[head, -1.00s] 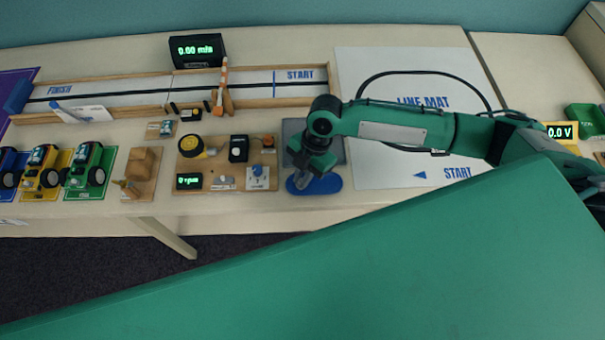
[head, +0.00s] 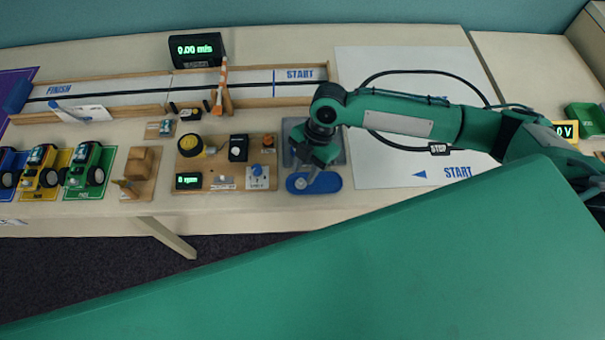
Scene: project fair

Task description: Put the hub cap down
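My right gripper (head: 313,176) points down over a blue oval mat (head: 332,184) at the front edge of the table. Its fingers are small and partly hidden by the wrist, so I cannot tell whether they are open or shut. A small greyish round spot (head: 300,183) shows on the mat's left part, just left of the fingers. It may be the hub cap, but it is too small to be sure. I cannot tell whether it touches the fingers. My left gripper is not in view.
A grey tray (head: 339,152) lies behind the mat, partly under my arm. A wooden board (head: 212,171) with a yellow-black wheel, switch and display lies to the left. The line mat (head: 395,178) is right. Toy cars (head: 88,166) stand far left. A track (head: 130,98) runs behind.

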